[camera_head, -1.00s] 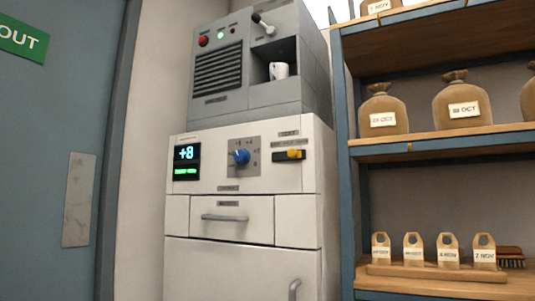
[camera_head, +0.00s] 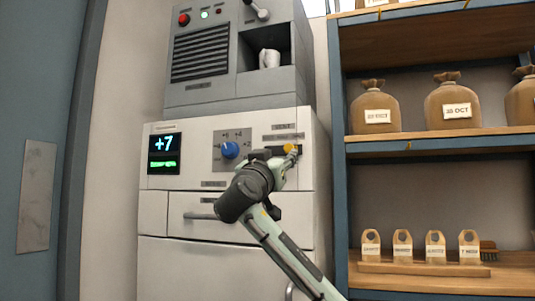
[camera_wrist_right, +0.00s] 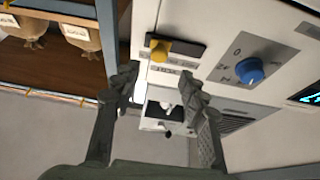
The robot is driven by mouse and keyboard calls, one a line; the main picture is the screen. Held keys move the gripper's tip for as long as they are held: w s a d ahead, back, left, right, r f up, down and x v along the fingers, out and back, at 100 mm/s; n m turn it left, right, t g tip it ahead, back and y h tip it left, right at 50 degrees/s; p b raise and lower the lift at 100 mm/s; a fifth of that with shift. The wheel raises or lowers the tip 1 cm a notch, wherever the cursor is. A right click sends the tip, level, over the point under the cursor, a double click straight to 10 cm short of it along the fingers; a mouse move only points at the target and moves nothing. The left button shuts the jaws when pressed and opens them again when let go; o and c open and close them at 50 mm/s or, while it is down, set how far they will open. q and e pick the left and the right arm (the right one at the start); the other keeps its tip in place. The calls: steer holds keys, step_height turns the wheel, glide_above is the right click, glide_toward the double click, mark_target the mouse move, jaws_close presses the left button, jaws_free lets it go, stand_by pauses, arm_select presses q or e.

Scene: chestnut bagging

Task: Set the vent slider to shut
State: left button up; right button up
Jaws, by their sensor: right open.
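The vent slider is a yellow knob (camera_head: 289,148) in a dark horizontal slot on the white machine's front panel, right of the blue dial. In the right wrist view the yellow knob (camera_wrist_right: 160,50) sits near the slot's end away from the dial. The lettering around the slot is too small to read. My right gripper (camera_head: 287,163) is just in front of and below the slider, partly covering that area. In the right wrist view the gripper (camera_wrist_right: 157,87) is open and empty, with the knob beyond its fingertips. My left gripper is not in view.
The blue dial (camera_head: 230,150) and a lit display (camera_head: 164,152) reading +7 are left of the slider. A drawer handle (camera_head: 203,216) sticks out below. A grey unit holding a white cup (camera_head: 269,58) stands on top. Shelves with sacks (camera_head: 376,108) stand at the right.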

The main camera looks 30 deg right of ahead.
mark_target(289, 148)
steer(key=p+x, duration=0.1)
steer(key=x, duration=0.6)
steer(key=shift+d+p, duration=0.1)
steer(key=shift+p, duration=0.25)
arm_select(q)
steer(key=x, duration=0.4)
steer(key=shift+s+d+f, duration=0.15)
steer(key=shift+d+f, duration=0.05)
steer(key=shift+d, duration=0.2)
arm_select(e)
steer(key=shift+w+d, duration=0.15)
steer(key=shift+d, duration=0.05)
jaws_close()
